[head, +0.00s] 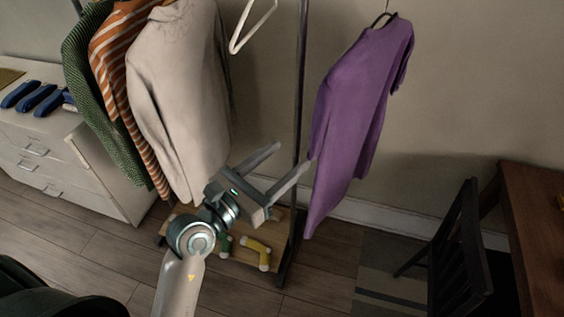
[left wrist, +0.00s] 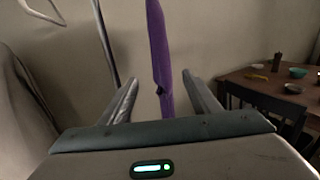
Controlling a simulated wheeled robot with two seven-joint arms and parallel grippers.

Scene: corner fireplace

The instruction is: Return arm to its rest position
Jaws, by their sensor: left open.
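My left gripper (head: 285,165) is open and empty in the head view, raised in front of the clothes rack. Its two fingers point up and to the right, and the right one overlaps the edge of a purple shirt (head: 358,105) in the picture. In the left wrist view, the gripper (left wrist: 160,98) has its fingers spread wide. The purple shirt (left wrist: 158,45) shows edge-on beyond the gap between them. Whether a finger touches the shirt I cannot tell. My right gripper is not in view.
The rack's dark post (head: 301,80) stands just behind the gripper. A cream garment (head: 180,95), an empty white hanger (head: 250,25) and striped clothes hang to the left. A white drawer unit (head: 60,160) is at far left. A black chair (head: 455,250) and wooden table (head: 535,225) are at right.

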